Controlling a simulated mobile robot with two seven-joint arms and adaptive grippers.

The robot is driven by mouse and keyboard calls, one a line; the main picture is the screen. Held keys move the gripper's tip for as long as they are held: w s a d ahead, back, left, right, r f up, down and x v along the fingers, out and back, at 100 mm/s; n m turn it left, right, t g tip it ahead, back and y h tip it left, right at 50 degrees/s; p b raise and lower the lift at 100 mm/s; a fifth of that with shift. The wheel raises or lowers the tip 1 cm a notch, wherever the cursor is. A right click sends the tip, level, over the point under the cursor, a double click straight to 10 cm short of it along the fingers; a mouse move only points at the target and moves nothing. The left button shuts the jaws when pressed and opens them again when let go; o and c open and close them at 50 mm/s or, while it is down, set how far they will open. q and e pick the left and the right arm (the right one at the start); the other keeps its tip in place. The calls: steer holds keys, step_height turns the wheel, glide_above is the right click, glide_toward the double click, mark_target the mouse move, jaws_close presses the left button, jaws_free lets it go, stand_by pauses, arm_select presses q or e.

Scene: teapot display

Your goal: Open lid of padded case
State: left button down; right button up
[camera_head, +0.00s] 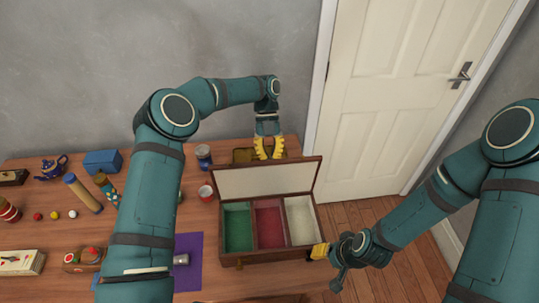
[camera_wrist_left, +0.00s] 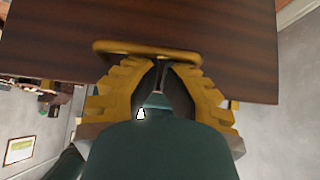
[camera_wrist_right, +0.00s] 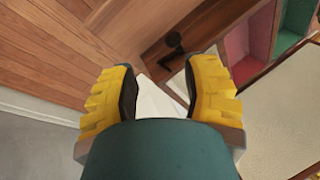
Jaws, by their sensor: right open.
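The padded case (camera_head: 320,225) is a wooden box with green, red and cream compartments. Its lid (camera_head: 262,182) stands raised at the back, its pale padded inner side facing the front. My left gripper (camera_head: 268,157) points down behind the lid's top edge. In the left wrist view its fingertips (camera_wrist_left: 160,64) come close together at a brass handle (camera_wrist_left: 110,47) on dark wood; whether they grip it is unclear. My right gripper (camera_head: 319,251) is beside the case's front right corner, partly hidden. In the right wrist view (camera_wrist_right: 160,85) it is open, with nothing clearly held.
A purple mat (camera_head: 187,245) lies left of the case. A red-and-white cup (camera_head: 206,193), a dark can (camera_head: 204,156), a blue box (camera_head: 102,162) and a blue teapot (camera_head: 51,167) stand further left. A white door (camera_head: 400,90) and floor lie to the right.

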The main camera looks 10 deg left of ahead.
arm_select(q)
steer(key=shift+w, duration=0.1)
steer(key=v, duration=0.7)
steer(key=shift+r, duration=0.2)
steer(key=shift+a+f, duration=0.1)
